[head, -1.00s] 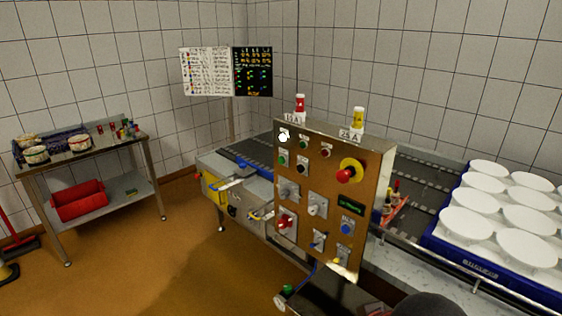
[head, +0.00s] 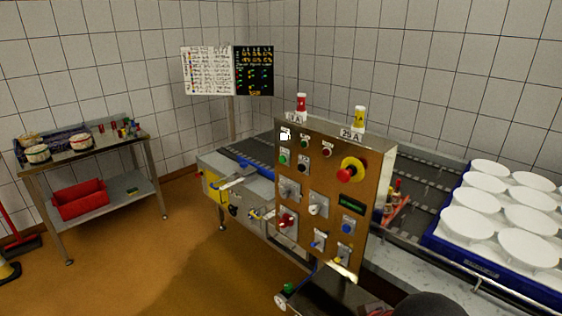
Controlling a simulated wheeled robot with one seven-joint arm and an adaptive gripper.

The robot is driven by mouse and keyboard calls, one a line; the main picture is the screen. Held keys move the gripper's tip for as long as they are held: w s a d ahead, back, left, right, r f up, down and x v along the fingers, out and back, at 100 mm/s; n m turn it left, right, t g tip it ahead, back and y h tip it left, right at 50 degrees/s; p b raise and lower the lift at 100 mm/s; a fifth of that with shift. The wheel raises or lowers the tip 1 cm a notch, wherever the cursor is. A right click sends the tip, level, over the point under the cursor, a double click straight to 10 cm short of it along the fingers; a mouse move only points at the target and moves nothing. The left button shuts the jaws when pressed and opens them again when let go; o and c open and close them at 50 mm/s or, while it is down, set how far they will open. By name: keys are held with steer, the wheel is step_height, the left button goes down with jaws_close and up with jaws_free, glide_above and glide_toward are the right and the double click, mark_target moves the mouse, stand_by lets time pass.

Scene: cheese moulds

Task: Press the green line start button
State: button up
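A control panel (head: 329,223) with a brown face stands upright in the middle of the head view. A small green button (head: 284,159) sits at its upper left, beside a dark button (head: 303,167). Another small green button or lamp (head: 305,143) is higher up, left of a dark red one (head: 327,152). I cannot read the labels, so I cannot tell which green one is the line start. A large red emergency knob (head: 346,174) on a yellow ring is at the upper right. My gripper does not show in the view.
A dark box (head: 333,290) with a green and white end juts out below the panel. A conveyor (head: 419,187) runs behind, with a blue tray (head: 438,245) of white moulds at right. A steel table (head: 97,150) stands at left. The brown floor (head: 150,265) in front is clear.

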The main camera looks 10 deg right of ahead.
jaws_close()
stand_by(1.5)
